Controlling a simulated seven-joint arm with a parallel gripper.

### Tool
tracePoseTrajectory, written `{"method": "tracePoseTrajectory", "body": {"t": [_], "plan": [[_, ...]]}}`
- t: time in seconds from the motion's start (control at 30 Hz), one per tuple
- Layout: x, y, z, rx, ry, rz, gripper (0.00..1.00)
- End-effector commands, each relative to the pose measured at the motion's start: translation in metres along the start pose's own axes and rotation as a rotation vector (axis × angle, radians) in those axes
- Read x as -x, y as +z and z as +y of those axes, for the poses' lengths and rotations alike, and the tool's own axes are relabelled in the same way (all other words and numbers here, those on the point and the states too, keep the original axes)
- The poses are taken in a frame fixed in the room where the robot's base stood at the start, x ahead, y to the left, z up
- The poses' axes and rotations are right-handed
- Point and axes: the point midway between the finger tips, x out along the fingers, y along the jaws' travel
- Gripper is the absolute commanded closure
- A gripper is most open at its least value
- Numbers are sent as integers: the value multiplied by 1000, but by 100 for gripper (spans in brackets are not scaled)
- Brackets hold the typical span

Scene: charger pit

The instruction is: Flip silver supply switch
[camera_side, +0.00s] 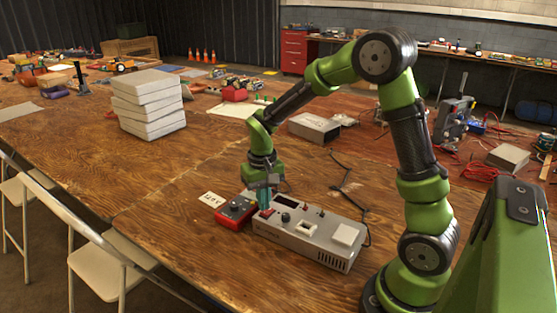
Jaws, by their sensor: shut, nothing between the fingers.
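The silver supply (315,236) is a grey box with knobs, small toggles and a white square on its top. It lies on the wooden table in front of my arm. My gripper (265,206) points down over the left end of the supply, by a small red part (267,212) there. My gripper is shut with nothing held. I cannot tell whether the fingertips touch the red part or which way it is set, as it is small and partly hidden by them.
A red meter (236,210) with a dark dial sits against the supply's left end. A white label card (212,199) lies behind it. A dark cable (345,180) runs behind the supply. A stack of white boxes (148,104) stands further back left. The table's front left is clear.

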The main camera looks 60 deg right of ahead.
Motion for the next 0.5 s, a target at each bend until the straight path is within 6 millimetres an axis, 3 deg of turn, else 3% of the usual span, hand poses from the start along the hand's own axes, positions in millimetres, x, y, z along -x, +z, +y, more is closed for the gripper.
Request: {"method": "tracePoseTrajectory", "body": {"t": [0.5], "plan": [[-8, 0, 0, 0, 0, 0, 100]]}}
